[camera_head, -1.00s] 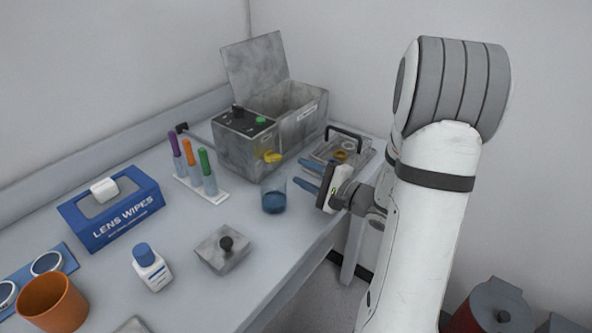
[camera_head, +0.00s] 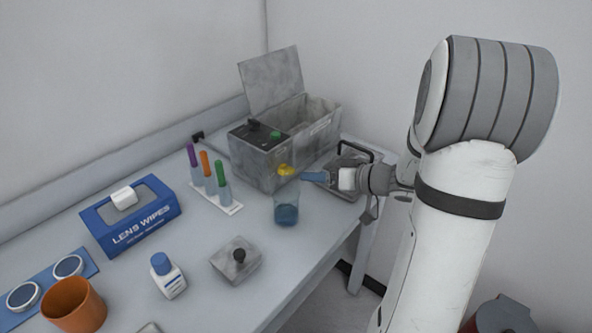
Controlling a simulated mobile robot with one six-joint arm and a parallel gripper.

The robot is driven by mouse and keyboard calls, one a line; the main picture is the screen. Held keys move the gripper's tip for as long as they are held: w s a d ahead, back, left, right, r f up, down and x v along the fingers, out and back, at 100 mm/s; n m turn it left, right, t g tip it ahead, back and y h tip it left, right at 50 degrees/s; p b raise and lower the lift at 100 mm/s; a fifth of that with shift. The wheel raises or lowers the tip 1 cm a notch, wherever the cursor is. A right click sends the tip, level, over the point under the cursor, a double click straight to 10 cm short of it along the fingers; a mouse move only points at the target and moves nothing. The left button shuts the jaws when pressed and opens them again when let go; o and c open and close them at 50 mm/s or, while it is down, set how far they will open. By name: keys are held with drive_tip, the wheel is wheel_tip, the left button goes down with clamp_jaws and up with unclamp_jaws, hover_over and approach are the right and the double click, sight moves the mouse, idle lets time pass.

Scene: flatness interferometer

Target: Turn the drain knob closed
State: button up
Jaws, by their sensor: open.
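The yellow drain knob (camera_head: 286,170) sticks out low on the front of the grey metal tank (camera_head: 262,158), whose lid stands open. A clear beaker (camera_head: 286,208) with blue liquid stands on the table just below the knob. My gripper (camera_head: 306,177) comes in from the right at about the knob's height. Its blue fingers are open and point left at the knob, with the tips close to it. The fingers overlap in this view, and I cannot tell whether they touch the knob.
A tray with a black handle (camera_head: 356,149) lies behind my gripper. A rack of coloured tubes (camera_head: 216,184), a wipes box (camera_head: 131,216), a white bottle (camera_head: 168,277), a grey block with a black knob (camera_head: 236,262) and an orange cup (camera_head: 74,305) stand on the table.

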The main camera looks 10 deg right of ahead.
sight(290, 174)
drive_tip(key=shift+n, duration=0.8)
drive_tip(key=p+x, duration=0.1)
drive_tip(key=x, duration=0.6)
drive_tip(key=shift+w+a+f, duration=0.1)
drive_tip(key=shift+w, duration=0.2)
drive_tip(key=shift+c, duration=0.5)
drive_tip(key=c, duration=0.9)
